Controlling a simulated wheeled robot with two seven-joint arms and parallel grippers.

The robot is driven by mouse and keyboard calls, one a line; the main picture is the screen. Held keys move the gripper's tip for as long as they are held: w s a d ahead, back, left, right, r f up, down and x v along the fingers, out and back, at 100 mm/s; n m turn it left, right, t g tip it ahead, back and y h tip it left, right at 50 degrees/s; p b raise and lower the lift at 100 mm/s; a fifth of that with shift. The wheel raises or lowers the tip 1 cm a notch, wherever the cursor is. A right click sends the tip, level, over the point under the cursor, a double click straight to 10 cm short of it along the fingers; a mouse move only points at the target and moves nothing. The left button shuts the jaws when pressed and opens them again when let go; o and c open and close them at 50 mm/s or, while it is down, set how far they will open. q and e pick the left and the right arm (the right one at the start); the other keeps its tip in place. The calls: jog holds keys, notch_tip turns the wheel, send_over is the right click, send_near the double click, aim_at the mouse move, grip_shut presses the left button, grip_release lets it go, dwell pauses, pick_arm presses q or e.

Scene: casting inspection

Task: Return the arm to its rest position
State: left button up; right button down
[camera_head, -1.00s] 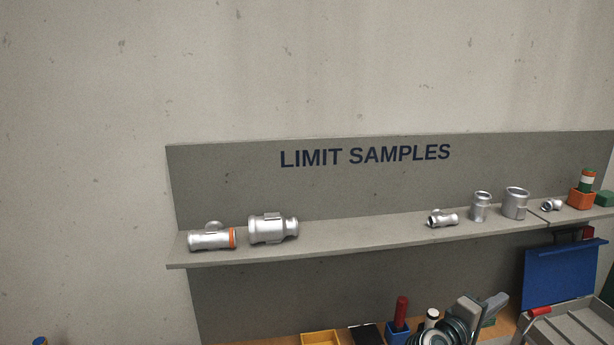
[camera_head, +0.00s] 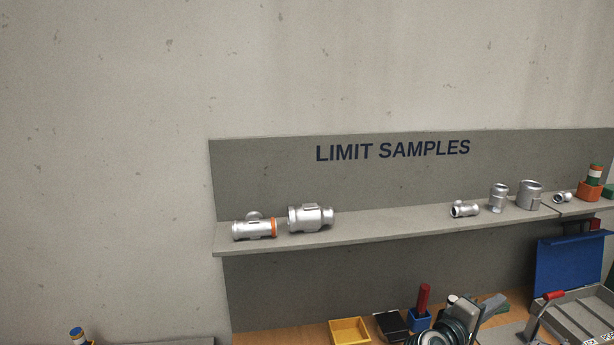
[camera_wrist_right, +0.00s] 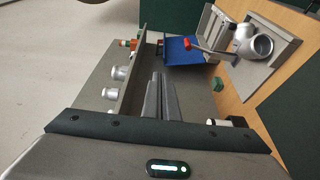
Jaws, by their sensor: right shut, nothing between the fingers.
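My right gripper (camera_head: 499,299) shows at the bottom of the head view, in front of the bench and below the sample shelf. In the right wrist view its two fingers (camera_wrist_right: 160,96) are together, with nothing between them. My right arm comes up from the bottom edge of the head view, and most of it is cut off. My left gripper is in neither view.
The shelf (camera_head: 390,233) marked LIMIT SAMPLES carries several silver fittings, one with an orange ring (camera_head: 255,228). On the bench are a yellow bin (camera_head: 350,331), a blue holder (camera_head: 419,321), a blue panel (camera_head: 570,267) and a grey tray (camera_head: 590,305).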

jog(key=s+a+f+m+y, duration=0.1)
jog(key=s+a+f+y, duration=0.3)
jog(key=s+f, duration=0.5)
jog(key=s+a+f+m+y, duration=0.1)
jog(key=s+a+f+y, duration=0.4)
jog(key=f, duration=0.5)
jog(key=s+a+f+g+y, duration=0.2)
jog(key=s+a+f+y, duration=0.2)
jog(key=s+a, duration=0.6)
jog(key=s+a+f+g+y, duration=0.25)
jog(key=s+a, duration=0.35)
jog(key=s, duration=0.7)
notch_tip(320, 180, down, 31)
jog(key=s+b, duration=0.1)
jog(key=s, duration=0.1)
jog(key=s+d+f+g, duration=0.2)
jog(key=s+f, duration=1.5)
jog(key=shift+s+d+f+y+b, duration=0.15)
jog(key=shift+s+d+y+b, duration=0.2)
jog(key=shift+b, duration=0.1)
